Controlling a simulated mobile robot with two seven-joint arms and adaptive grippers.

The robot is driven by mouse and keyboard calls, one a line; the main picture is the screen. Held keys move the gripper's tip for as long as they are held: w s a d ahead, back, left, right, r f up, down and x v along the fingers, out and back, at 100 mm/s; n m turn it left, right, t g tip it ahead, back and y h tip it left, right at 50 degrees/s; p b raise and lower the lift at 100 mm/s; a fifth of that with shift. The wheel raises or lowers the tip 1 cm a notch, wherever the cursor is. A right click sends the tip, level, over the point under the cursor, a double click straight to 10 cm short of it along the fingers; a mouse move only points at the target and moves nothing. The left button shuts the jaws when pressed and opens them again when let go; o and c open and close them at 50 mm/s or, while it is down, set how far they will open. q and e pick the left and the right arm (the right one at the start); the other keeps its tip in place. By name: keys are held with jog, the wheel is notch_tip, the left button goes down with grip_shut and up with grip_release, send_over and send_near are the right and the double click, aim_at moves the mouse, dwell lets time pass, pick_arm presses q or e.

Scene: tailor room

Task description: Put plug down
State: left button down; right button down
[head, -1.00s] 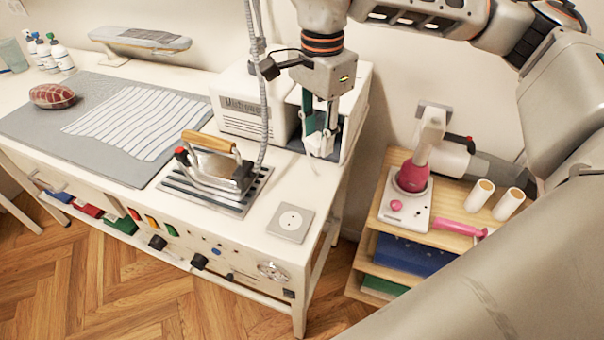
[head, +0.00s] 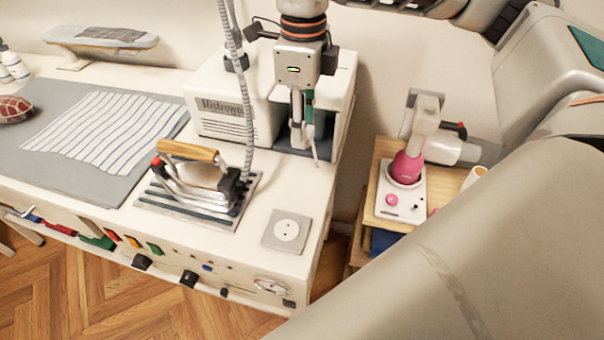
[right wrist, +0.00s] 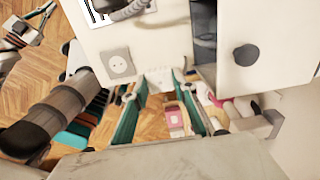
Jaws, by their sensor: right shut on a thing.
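My right gripper (head: 302,142) points down at the open front bay of the white steam station, above the ironing table. Its two green-sided fingers are shut on a pale plug (right wrist: 160,79), seen between the fingertips in the right wrist view. In the head view the fingers overlap and mostly hide the plug. A square wall-type socket (head: 287,232) lies flat on the table in front of the station, with nothing in it. It also shows in the right wrist view (right wrist: 118,65). A part that looks like my left gripper (right wrist: 32,28) shows small at that view's top left; its jaws are unclear.
The steam station (head: 225,117) stands behind the iron (head: 195,178), which rests on its metal stand; a grey hose rises beside it. A wooden shelf with a pink-and-white device (head: 405,170) stands at right. Bare white tabletop surrounds the socket.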

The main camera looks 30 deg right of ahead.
send_over(303, 186)
notch_tip(303, 186, down, 8)
jog(key=shift+f, duration=2.55)
jog(key=shift+b, duration=0.3)
jog(key=shift+f, duration=0.4)
jog(key=shift+f+b, duration=0.25)
jog(key=shift+b, duration=0.05)
jog(key=c, duration=1.6)
grip_release()
jog(key=shift+r, duration=0.1)
